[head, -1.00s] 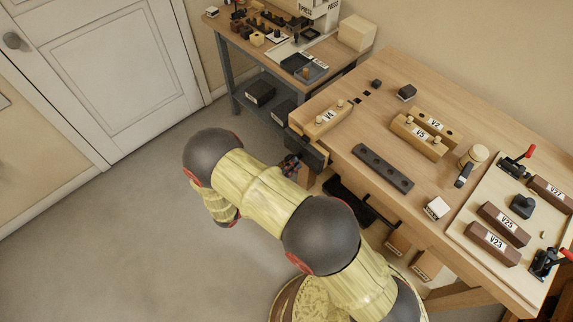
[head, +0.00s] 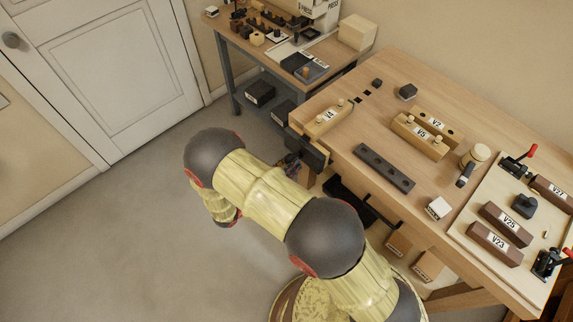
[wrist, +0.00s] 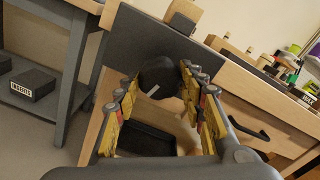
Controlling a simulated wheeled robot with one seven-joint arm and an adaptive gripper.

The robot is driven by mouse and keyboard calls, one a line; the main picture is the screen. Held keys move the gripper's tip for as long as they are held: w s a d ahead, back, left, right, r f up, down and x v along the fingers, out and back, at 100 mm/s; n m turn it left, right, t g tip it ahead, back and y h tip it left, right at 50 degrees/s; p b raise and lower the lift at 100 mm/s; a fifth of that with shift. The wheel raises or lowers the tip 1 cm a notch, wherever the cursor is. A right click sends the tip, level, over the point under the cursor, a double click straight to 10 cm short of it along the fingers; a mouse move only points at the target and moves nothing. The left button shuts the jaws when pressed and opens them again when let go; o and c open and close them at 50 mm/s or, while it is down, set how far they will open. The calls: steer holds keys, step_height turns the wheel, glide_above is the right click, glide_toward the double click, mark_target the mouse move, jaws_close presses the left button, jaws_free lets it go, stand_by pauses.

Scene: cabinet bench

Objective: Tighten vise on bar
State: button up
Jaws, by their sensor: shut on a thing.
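The vise is at the left front corner of the wooden bench. Its dark jaw plate (wrist: 150,35) fills the upper middle of the wrist view, and its dark front also shows in the head view (head: 308,151). A dark round knob (wrist: 158,76) with a pale mark sits below the plate. My gripper (wrist: 158,88) has its yellow fingers on both sides of this knob and is shut on it. A wooden bar labelled V4 (head: 327,121) lies at the bench edge by the vise. Whether the jaws touch it is unclear. In the head view my arm mostly hides the gripper.
Bars V2 (head: 447,125) and V5 (head: 418,141), a dark strip with holes (head: 384,168) and a mallet-like tool (head: 471,163) lie on the bench. A pale board (head: 470,222) at right carries more bars and red-handled clamps. A side table (head: 330,62) stands behind; floor at left is clear.

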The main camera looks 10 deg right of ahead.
steer(key=shift+m, duration=0.9)
steer(key=shift+b, duration=0.4)
steer(key=shift+m, duration=0.5)
steer(key=o, duration=0.9)
steer(key=shift+c, duration=0.2)
steer(key=shift+o, duration=0.6)
steer(key=shift+a, duration=0.1)
steer(key=v, duration=0.6)
steer(key=shift+s+a, duration=0.25)
steer(key=shift+s, duration=0.05)
